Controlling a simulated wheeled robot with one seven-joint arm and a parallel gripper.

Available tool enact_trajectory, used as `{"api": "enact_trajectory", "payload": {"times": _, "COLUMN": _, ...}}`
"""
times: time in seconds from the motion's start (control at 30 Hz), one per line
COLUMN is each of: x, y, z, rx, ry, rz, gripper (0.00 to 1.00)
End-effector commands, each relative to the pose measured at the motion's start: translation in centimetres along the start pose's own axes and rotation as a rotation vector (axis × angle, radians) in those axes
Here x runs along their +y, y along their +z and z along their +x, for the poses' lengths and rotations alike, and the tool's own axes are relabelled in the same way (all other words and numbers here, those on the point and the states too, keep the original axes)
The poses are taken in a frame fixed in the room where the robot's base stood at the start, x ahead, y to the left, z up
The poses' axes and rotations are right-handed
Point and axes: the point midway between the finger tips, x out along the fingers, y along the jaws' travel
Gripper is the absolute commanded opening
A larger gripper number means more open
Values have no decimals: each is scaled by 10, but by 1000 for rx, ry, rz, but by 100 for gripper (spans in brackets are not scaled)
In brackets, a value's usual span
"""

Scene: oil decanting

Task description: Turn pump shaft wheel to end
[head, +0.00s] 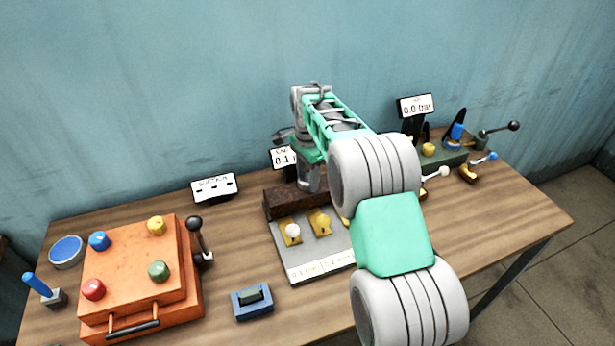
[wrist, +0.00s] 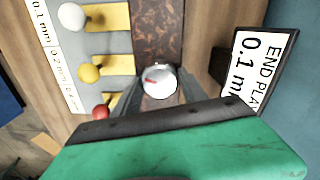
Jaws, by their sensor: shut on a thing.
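The pump shaft wheel (wrist: 159,82) shows in the wrist view as a round silver knob with a red mark on its face. It sits by the dark reddish-brown pump block (wrist: 158,30). My gripper (wrist: 160,93) has a finger on each side of the wheel and is shut on it. In the head view my gripper (head: 308,177) points down at the brown block (head: 284,203), and my arm hides the wheel. An END PLAY display (wrist: 262,65) beside it reads 0.1 mm.
A grey plate (head: 306,262) with coloured knobs on yellow strips lies in front of the block. An orange box (head: 135,275) with coloured buttons stands left. A blue device (head: 251,301) lies between. A 0.0 bar display (head: 416,106) and levers stand right.

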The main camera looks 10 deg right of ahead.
Motion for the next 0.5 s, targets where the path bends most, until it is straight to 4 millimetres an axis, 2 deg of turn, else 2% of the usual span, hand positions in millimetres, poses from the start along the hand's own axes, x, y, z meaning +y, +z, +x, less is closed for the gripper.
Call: {"api": "enact_trajectory", "payload": {"times": 0.5, "x": 0, "y": 1, "z": -1, "rx": 0, "ry": 0, "rz": 485, "gripper": 9}}
